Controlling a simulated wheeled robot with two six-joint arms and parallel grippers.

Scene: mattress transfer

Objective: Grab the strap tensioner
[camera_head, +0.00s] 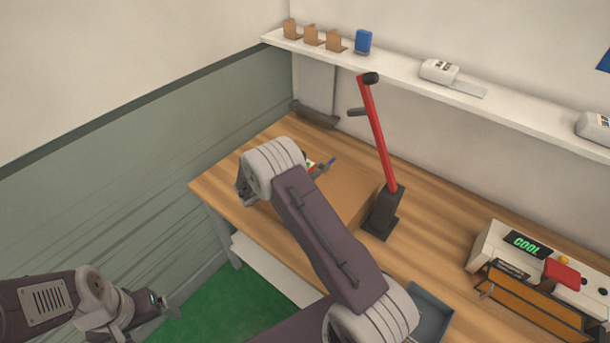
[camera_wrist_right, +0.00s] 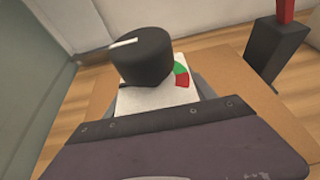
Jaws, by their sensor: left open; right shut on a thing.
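A black round knob (camera_wrist_right: 142,54) with a white line on top sits at a white plate (camera_wrist_right: 150,97) with green and red marks. It looks like the strap tensioner, but I cannot be sure. My right gripper (camera_wrist_right: 155,88) is shut on it; its fingers show grey on both sides, partly hidden by the purple housing. In the head view my right arm covers most of this spot, and only a bit of the marked plate (camera_head: 311,167) shows. My left gripper (camera_head: 168,305) is open and empty at the lower left, over the green floor, away from the table.
A brown box (camera_head: 352,192) lies under the plate on the wooden table (camera_head: 440,235). A red lever (camera_head: 378,135) on a black base stands close by. A control box (camera_head: 490,245) and a grey-blue tray (camera_head: 432,312) are at the right. A shelf (camera_head: 400,72) runs along the wall.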

